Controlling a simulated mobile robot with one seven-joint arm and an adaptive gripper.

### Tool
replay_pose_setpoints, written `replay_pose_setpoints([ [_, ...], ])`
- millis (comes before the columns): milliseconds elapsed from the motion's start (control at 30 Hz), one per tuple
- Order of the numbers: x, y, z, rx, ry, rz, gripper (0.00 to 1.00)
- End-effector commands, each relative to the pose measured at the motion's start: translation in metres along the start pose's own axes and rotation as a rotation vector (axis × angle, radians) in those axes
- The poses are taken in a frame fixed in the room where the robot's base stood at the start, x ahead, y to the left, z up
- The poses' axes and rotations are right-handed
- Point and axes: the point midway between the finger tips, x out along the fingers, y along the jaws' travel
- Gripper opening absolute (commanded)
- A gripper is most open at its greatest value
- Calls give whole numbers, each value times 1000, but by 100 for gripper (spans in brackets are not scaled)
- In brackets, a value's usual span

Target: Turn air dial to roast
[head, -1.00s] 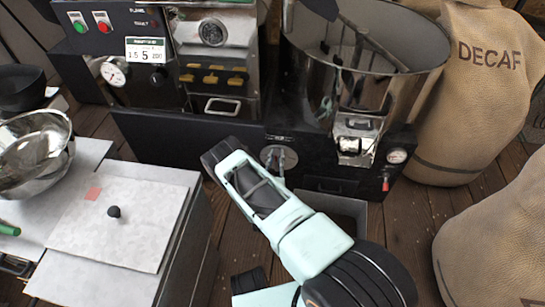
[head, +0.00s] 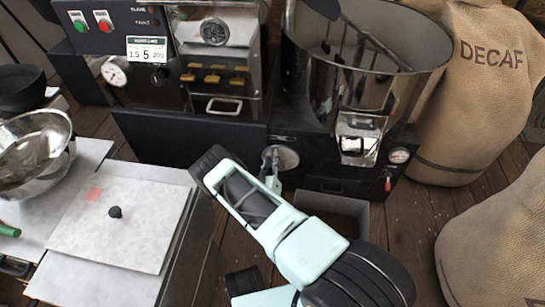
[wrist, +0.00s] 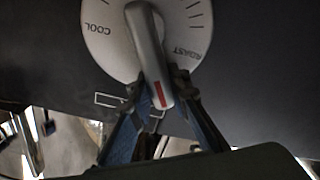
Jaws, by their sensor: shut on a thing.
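The air dial (wrist: 118,55) is a pale round plate with COOL on its left and ROAST on its right in the wrist view. Its grey lever handle (wrist: 146,42) has a red mark at its lower end and points down, leaning slightly right, between the two words. My gripper (wrist: 158,84) is shut on the handle near the red mark, one finger on each side. In the head view the dial (head: 289,157) shows on the black machine's low front. My pale green wrist covers the area left of and below it, and the fingers are mostly hidden there.
A grey open bin (head: 340,203) stands on the floor below the dial. A steel drum (head: 400,70) is above right, and a DECAF sack (head: 480,90) stands at the right. A table with a white board (head: 130,240) and metal bowl (head: 35,150) is at the left.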

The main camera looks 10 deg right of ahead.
Motion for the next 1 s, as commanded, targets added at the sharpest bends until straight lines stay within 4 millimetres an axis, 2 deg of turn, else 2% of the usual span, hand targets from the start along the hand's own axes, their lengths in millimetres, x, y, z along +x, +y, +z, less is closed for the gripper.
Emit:
replay_pose_setpoints([
  [267, 1, 0, 0, -7, 1, -2, 0],
  [300, 1, 0, 0, -7, 2, -2, 17],
  [467, 1, 0, 0, -5, 1, -2, 35],
  [767, 0, 0, -1, -4, 1, -1, 35],
  [867, 0, 3, -6, -5, 1, -1, 35],
  [1000, 1, 12, -22, -3, 2, -1, 35],
])
